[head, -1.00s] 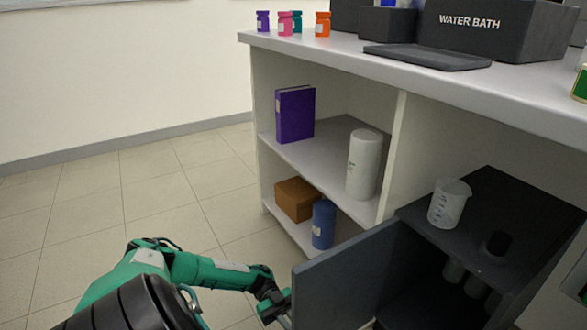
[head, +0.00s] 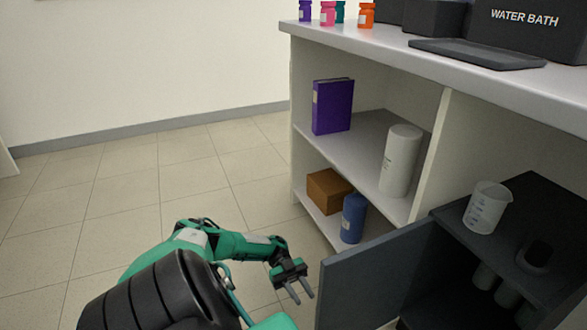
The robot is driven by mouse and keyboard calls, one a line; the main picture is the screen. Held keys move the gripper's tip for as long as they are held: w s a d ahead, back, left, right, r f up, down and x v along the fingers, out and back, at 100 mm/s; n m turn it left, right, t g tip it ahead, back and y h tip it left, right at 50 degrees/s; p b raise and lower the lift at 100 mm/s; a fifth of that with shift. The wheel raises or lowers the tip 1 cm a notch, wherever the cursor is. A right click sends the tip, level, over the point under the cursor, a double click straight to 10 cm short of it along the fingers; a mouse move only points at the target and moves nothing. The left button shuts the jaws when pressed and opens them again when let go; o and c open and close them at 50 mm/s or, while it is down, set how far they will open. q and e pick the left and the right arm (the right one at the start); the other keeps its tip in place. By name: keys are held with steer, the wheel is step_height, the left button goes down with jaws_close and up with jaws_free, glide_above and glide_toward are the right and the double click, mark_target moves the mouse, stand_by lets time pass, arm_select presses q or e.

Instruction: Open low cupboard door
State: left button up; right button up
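The low cupboard (head: 481,218) is dark grey and stands under the bench at the lower right. Its door (head: 372,276) is swung open toward the left, so the inside shows, with several pale cylinders in it. My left gripper (head: 302,293) is just left of the door's free edge, apart from it, with its two fingers spread and nothing between them. The door's handle is not visible. My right gripper is not in view.
A beaker (head: 487,208) and a small dark object (head: 537,255) stand on the cupboard top. The open shelves hold a purple binder (head: 332,106), a white cylinder (head: 401,160), a brown box (head: 328,190) and a blue bottle (head: 353,218). The tiled floor (head: 110,190) at left is clear.

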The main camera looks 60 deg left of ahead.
arm_select(q)
steer(key=a+b, duration=0.1)
steer(key=a, duration=0.4)
steer(key=shift+w, duration=0.2)
steer(key=shift+a, duration=0.1)
stand_by(0.4)
